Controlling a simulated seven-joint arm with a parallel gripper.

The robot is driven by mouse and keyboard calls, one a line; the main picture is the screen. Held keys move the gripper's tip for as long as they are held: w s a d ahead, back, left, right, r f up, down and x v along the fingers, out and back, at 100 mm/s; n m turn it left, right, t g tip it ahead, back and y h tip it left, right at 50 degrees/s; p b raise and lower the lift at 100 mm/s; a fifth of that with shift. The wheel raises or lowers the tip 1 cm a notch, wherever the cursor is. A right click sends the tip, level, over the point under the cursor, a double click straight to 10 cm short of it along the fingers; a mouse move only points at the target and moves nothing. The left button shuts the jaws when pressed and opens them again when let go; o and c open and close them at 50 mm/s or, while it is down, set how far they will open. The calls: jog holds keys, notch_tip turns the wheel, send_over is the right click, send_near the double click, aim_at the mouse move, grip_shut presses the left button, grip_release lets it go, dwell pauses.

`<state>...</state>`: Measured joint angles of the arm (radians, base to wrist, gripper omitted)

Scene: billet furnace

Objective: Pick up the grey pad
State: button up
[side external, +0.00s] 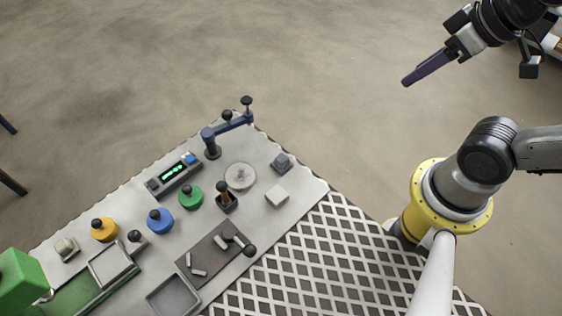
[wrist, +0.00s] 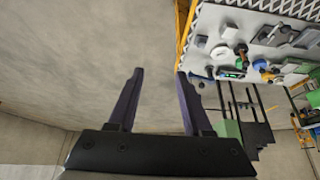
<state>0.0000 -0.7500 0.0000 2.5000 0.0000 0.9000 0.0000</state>
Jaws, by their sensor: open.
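A small grey block (side external: 283,162) sits near the right corner of the white work table. A paler, flat, light-grey block (side external: 277,196) lies just in front of it. I cannot tell for sure which one is the grey pad. My gripper (side external: 406,82) is high up at the right, off to the side of the table and well apart from both blocks. In the wrist view my gripper (wrist: 159,72) shows two dark fingers spread apart with nothing between them. The table (wrist: 263,48) is at the upper right there, beyond the right finger.
On the table are a round grey disc (side external: 240,176), a blue clamp (side external: 229,126), a green-display box (side external: 173,174), blue (side external: 160,221), green (side external: 190,196) and yellow (side external: 104,230) knobbed pieces, and a dark plate (side external: 207,275) with small billets. The floor under my gripper is bare.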

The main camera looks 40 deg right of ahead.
jog(key=o, duration=0.6)
jog(key=shift+o, duration=0.2)
